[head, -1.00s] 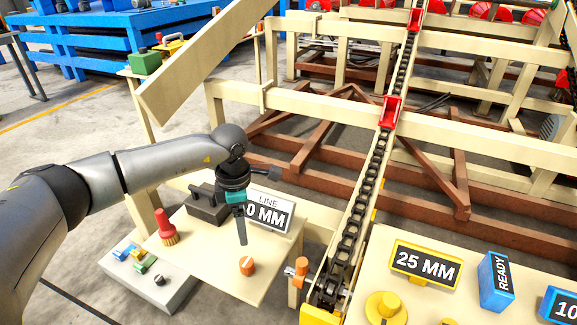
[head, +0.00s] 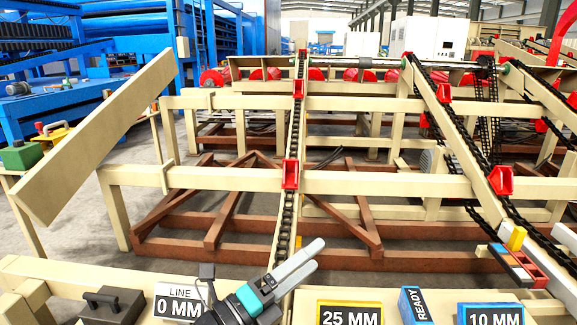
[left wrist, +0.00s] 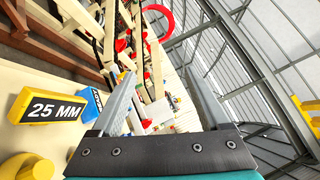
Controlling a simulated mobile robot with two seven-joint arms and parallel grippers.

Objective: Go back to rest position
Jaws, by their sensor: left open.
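My left gripper (head: 316,255) is at the lower middle of the head view, raised near the front edge of the bench and pointing up and to the right. Its two grey fingers are apart with nothing between them. In the left wrist view both fingers (left wrist: 161,90) also show open and empty, with machinery and the hall wall beyond them. My right gripper is not in view.
A "LINE 0 MM" sign (head: 180,303), a dark handled block (head: 111,306), a "25 MM" sign (head: 349,313), a blue "READY" block (head: 413,304) and a "10 MM" sign (head: 490,314) stand along the front. A chain conveyor (head: 287,205) runs away behind the gripper.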

